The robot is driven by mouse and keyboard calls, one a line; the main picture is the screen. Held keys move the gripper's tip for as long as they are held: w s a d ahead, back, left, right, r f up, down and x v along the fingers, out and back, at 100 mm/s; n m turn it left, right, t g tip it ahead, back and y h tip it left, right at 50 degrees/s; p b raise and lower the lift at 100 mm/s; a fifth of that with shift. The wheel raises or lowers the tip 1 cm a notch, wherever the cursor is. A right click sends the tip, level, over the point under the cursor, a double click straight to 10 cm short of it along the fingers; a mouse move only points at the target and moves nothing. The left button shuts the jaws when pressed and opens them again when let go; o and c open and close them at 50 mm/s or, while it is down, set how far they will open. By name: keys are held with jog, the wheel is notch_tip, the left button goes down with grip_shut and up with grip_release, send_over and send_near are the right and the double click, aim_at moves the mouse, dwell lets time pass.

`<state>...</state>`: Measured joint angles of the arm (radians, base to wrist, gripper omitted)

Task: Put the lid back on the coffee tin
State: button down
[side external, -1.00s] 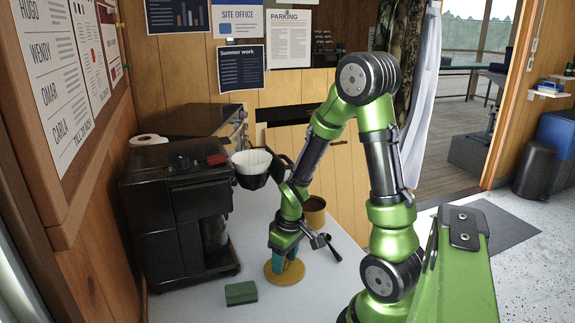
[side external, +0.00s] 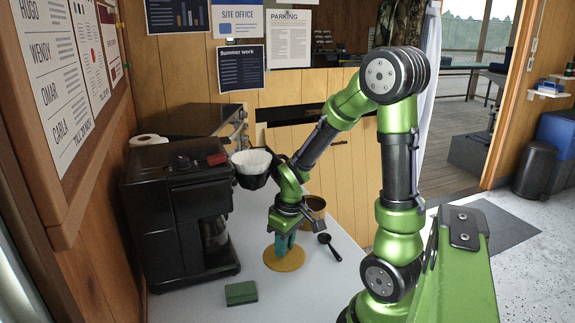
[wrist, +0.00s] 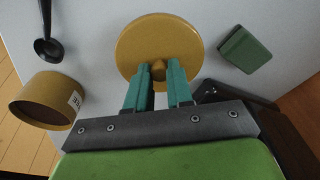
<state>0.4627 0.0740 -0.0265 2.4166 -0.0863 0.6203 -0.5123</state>
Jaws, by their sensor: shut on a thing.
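The lid (side external: 285,262) is a flat mustard-yellow disc with a small knob; it also shows in the wrist view (wrist: 135,45). My gripper (side external: 285,250) points down with its teal fingers shut on the lid's knob, as the wrist view also shows (wrist: 159,73). The lid appears level and slightly above the white counter, though the gap is hard to judge. The coffee tin (side external: 316,206) stands behind and right of the lid, partly hidden by my gripper. In the wrist view the tin (wrist: 45,100) is at the left, apart from the lid, with part of a label showing.
A black scoop (side external: 328,246) lies right of the lid. A green sponge (side external: 241,293) lies at the front left. The black coffee maker (side external: 180,225) stands left, and a filter holder with white paper (side external: 251,165) is beside it. The counter's front middle (side external: 300,300) is clear.

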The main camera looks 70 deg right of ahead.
jog(key=r, duration=0.3)
jog(key=d+r, duration=0.1)
jog(key=r, duration=0.1)
jog(key=shift+s+r, duration=0.15)
jog(key=shift+r, duration=0.05)
jog(key=s+d+r, duration=0.3)
jog(key=s+d, duration=0.2)
jog(key=d, duration=0.6)
jog(key=w+d, duration=0.7)
jog(key=d, duration=0.4)
jog(key=shift+s+d+f, duration=0.15)
jog(key=shift+f, duration=2.4)
jog(key=shift+f, duration=0.15)
jog(key=shift+c, duration=2.3)
grip_release()
